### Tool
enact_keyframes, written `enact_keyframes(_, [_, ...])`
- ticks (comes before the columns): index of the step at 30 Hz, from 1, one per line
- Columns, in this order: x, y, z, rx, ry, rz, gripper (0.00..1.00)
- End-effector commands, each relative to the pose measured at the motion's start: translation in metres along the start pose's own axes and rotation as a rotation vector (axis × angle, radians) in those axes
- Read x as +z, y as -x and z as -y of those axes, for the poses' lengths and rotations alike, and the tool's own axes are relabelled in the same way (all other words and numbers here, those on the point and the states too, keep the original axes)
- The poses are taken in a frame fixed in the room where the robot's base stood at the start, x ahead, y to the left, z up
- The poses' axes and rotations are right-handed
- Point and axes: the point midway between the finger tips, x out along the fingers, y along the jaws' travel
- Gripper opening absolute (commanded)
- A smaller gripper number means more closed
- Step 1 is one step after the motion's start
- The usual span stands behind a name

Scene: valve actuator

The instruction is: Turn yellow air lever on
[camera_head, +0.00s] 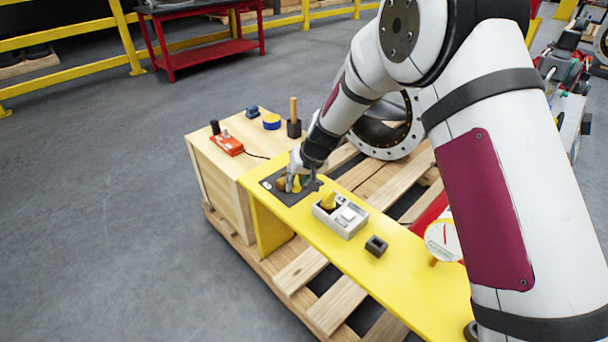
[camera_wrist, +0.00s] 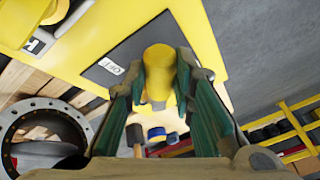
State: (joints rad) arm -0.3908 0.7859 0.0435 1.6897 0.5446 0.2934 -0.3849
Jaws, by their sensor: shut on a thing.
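The yellow air lever (camera_wrist: 158,72) stands between the two green-padded fingers of my gripper (camera_wrist: 160,85) in the wrist view. My gripper is shut on it. The lever sits at a dark plate (camera_wrist: 108,78) with a small white label; the label reads upside down and looks like OFF. In the head view my gripper (camera_head: 299,176) comes down over the dark plate (camera_head: 268,184) at the far end of the yellow bench (camera_head: 400,268). The lever is mostly hidden there by the fingers, with only a little yellow showing.
A grey box with a yellow knob (camera_head: 346,220) and a small black block (camera_head: 376,246) stand nearer on the bench. A wooden crate (camera_head: 222,172) behind carries a red device (camera_head: 227,144) and small items. A round flange (camera_head: 395,140) and a gauge (camera_head: 443,241) are to the right.

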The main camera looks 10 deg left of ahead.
Motion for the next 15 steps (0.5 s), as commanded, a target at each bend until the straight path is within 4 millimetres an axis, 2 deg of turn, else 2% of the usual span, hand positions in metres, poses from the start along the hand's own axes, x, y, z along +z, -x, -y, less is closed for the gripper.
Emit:
enact_keyframes(3, [0.002, 0.001, 0.013, 0.043, -0.093, -0.022, 0.0])
enact_keyframes(15, [-0.003, -0.009, 0.043, 0.186, -0.43, -0.108, 0.0])
